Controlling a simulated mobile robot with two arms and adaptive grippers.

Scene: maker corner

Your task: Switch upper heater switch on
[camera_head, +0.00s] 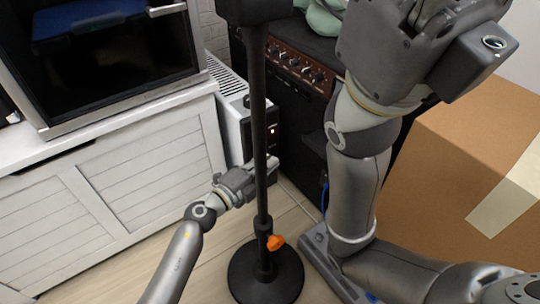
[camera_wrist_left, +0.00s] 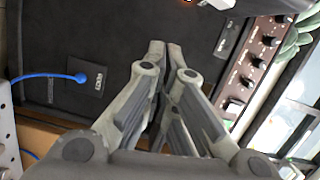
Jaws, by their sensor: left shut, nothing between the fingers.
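The white heater (camera_head: 228,105) stands on the floor beside the white cabinet, with a dark control panel (camera_head: 262,125) on its end. A small lit reddish spot (camera_head: 272,130) shows on that panel; the upper switch cannot be told apart clearly, and the black pole covers part of the panel. My left gripper (camera_head: 272,163) is shut and empty, low in front of the panel and partly behind the pole. In the left wrist view its fingertips (camera_wrist_left: 165,45) meet in front of a black amplifier. My right gripper (camera_head: 430,14) is only partly in view at the top right.
A black stand (camera_head: 262,275) with a round base and orange knob stands close to my left forearm. The black amplifier (camera_head: 300,110) with a row of knobs is right of the heater; a blue cable (camera_wrist_left: 50,77) plugs into it. A cardboard box (camera_head: 450,150) fills the right.

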